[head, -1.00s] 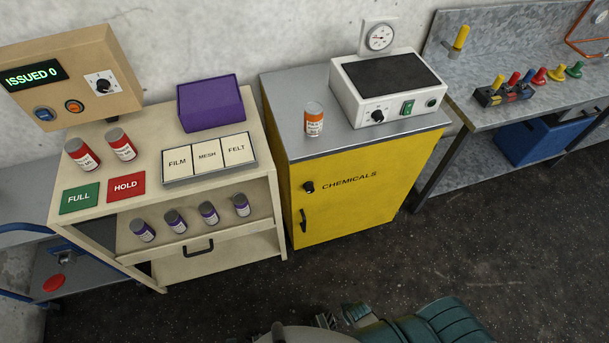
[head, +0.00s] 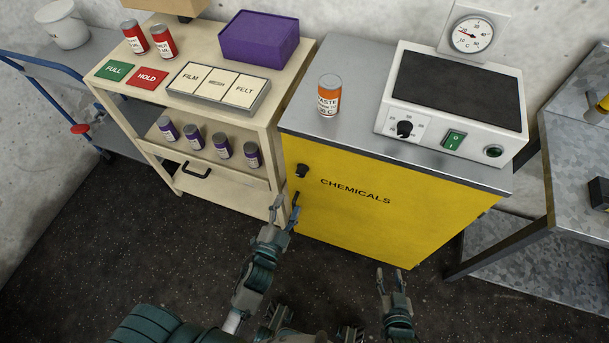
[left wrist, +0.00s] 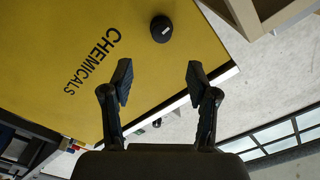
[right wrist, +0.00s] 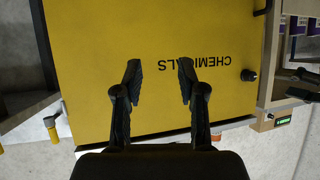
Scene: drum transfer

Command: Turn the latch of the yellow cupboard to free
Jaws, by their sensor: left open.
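The yellow cupboard (head: 380,215) is marked CHEMICALS and its door is closed. Its latch is a small black knob (head: 302,171) at the door's upper left. The knob also shows in the left wrist view (left wrist: 161,29), beyond the fingertips, and in the right wrist view (right wrist: 248,75). My left gripper (head: 285,204) is open and empty, just below the knob in the head view and apart from it. It partly hides the door's black handle. My right gripper (head: 394,277) is open and empty, low in front of the door.
An orange-labelled can (head: 328,96) and a white hotplate (head: 455,105) stand on the cupboard's grey top. A cream cart (head: 268,125) with cans and a purple box (head: 259,38) stands close on the left. A metal bench (head: 575,170) is at the right.

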